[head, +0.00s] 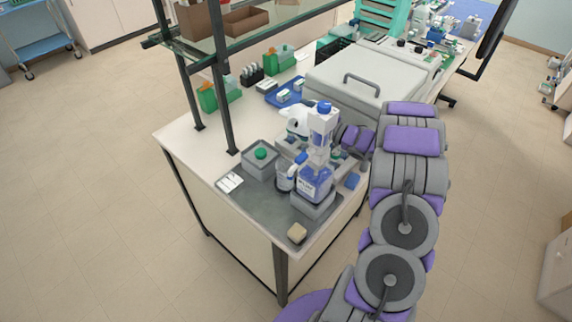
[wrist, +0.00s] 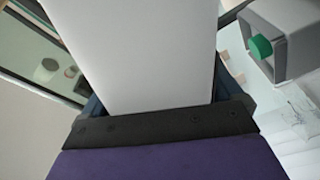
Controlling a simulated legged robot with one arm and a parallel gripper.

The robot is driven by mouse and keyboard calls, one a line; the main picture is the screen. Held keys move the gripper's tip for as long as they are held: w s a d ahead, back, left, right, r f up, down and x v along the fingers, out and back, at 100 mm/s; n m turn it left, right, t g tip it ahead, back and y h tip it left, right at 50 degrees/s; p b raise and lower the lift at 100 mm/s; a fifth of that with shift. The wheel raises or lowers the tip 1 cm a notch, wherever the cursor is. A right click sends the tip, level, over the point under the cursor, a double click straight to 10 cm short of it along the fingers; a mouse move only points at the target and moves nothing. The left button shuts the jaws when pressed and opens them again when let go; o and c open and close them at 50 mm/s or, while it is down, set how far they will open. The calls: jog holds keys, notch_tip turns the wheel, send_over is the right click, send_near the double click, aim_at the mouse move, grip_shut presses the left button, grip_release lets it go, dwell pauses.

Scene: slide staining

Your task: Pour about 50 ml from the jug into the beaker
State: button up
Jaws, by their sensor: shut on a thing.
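My gripper (wrist: 160,98) is shut on a plain white body (wrist: 140,50) that fills the middle of the wrist view. In the head view my gripper reaches in from the right to a white container with a blue cap and blue label (head: 322,124), apparently the jug, held about upright above the bench. Below it a blue-labelled bottle (head: 315,184) stands on a grey block (head: 314,205). A small clear vessel (head: 285,179), probably the beaker, stands just left of that bottle. Its liquid level is too small to tell. The fingertips are hidden in the head view.
A shelf post (head: 225,100) rises behind.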

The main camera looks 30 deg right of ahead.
aim_at(302, 111)
jog(key=shift+r, duration=0.15)
dwell(0.7)
jog(key=r+p, duration=0.1)
jog(key=r+m+p, duration=0.1)
jog(key=r+p, duration=0.1)
jog(key=p, duration=0.1)
jog(key=shift+s+a+m, duration=0.15)
jog(key=shift+a+m, duration=0.15)
jog(key=shift+m, duration=0.1)
jog(key=shift+s+a+r+m+p, duration=0.15)
jog(key=shift+a+r+m+p, duration=0.25)
jog(key=shift+m+p, duration=0.65)
jog(key=m+p, duration=0.1)
jog(key=p, duration=0.2)
jog(key=shift+s+a+f+m, duration=0.15)
jog(key=shift+f+m, duration=0.15)
jog(key=shift+m, duration=0.05)
jog(key=m+p, duration=0.2)
jog(key=p, duration=0.1)
jog(key=shift+d+r+h, duration=0.2)
jog(key=shift+r+h, duration=0.1)
jog(key=shift+h, duration=0.1)
jog(key=m+p, duration=0.1)
jog(key=p, duration=0.1)
jog(key=m+p, duration=0.2)
jog(key=shift+w+d+r, duration=0.1)
jog(key=shift+w, duration=0.15)
jog(key=shift+f+m+p, duration=0.35)
jog(key=shift+m+p, duration=0.65)
jog(key=shift+m, duration=0.2)
